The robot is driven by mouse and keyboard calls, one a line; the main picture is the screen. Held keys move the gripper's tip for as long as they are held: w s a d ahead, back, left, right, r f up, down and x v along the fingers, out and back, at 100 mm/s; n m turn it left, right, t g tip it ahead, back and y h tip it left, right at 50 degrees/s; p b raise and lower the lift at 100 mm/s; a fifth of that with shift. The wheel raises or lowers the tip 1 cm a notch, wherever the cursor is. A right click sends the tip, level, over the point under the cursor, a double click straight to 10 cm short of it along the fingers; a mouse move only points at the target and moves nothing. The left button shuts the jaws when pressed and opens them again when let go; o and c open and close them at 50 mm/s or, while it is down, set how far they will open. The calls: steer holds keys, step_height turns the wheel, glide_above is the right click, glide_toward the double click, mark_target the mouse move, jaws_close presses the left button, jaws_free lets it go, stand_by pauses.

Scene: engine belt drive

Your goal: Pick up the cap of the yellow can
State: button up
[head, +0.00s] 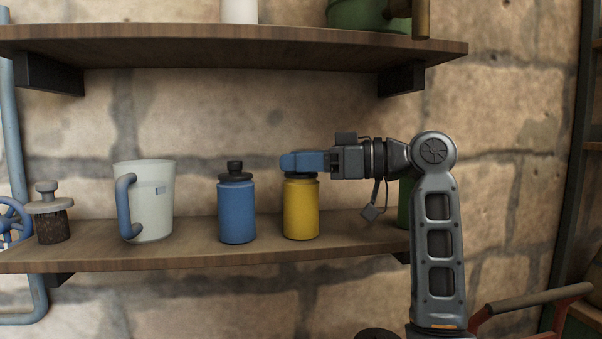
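The yellow can (301,210) stands upright on the lower wooden shelf. Its cap is mostly hidden behind my gripper; a dark rim (301,177) shows at the top of the can. My gripper (288,161) reaches in from the right, its blue fingers level and right at the top of the can. One finger hides the other, so I cannot tell whether they are open or shut on the cap.
A blue can (237,211) with a black knobbed cap stands close on the left. A white jug (157,200) and a jar (53,222) are further left. A green object (404,203) is partly hidden behind my arm. An upper shelf (230,46) overhangs.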

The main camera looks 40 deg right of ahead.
jaws_close()
steer(key=shift+r, duration=0.1)
